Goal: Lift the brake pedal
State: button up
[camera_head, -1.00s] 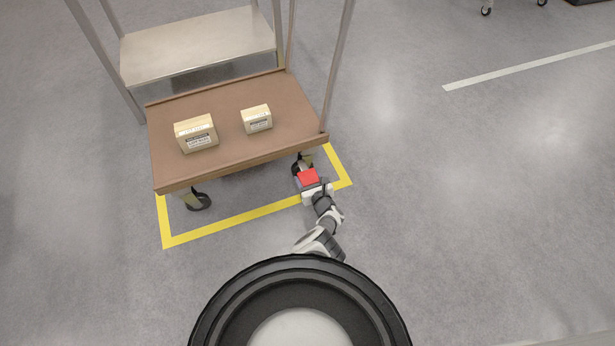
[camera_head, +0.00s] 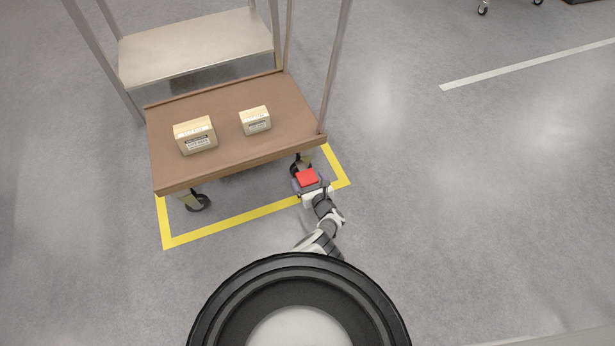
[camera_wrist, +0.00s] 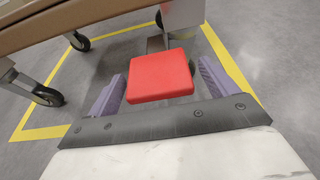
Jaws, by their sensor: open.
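The brake pedal is a flat red pad (camera_head: 308,177) low at the front right caster of the cart (camera_head: 240,165). In the wrist view the red brake pedal (camera_wrist: 160,75) sits near the middle, in front of a grey metal bracket. My gripper (camera_head: 310,183) is at the pedal, close to the floor. In the wrist view my gripper (camera_wrist: 158,85) is open, with one purple-grey finger on each side of the pedal. A gap shows between the pad and each finger. The pedal's underside is hidden.
The cart's brown deck overhangs just behind and above the pedal and carries two cardboard boxes (camera_head: 195,135) (camera_head: 256,121). Another caster (camera_head: 198,202) stands at the front left. A yellow floor line (camera_head: 235,221) frames the cart. The floor to the right is clear.

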jog(key=p+v, duration=0.7)
jog(key=v, duration=0.5)
